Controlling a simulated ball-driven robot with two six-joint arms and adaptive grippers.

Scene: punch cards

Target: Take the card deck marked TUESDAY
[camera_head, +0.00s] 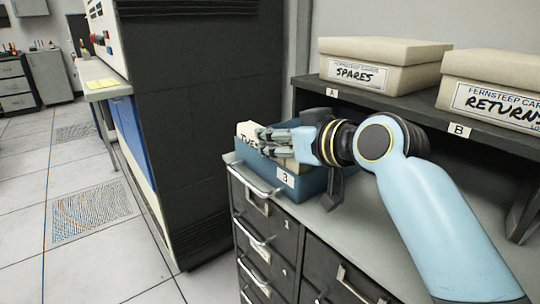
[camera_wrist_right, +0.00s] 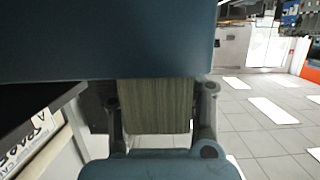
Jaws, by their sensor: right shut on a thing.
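A cream card deck (camera_head: 247,131) with dark lettering on its face, partly hidden by my fingers, shows at the back left of a blue tray (camera_head: 305,184); only the start of the word, like "TUE", is readable. My right gripper (camera_head: 265,143) reaches in from the right and is shut on this deck. In the right wrist view the card edges of the deck (camera_wrist_right: 157,105) show between the two fingers. I cannot tell whether the deck still touches the tray floor. My left gripper is out of view.
The tray, tagged 3, stands on a grey drawer cabinet (camera_head: 265,232). A shelf above holds a SPARES box (camera_head: 377,68) and a RETURNS box (camera_head: 490,85). A tall dark cabinet (camera_head: 200,130) stands close on the left. Open tiled floor (camera_head: 90,260) lies at the left.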

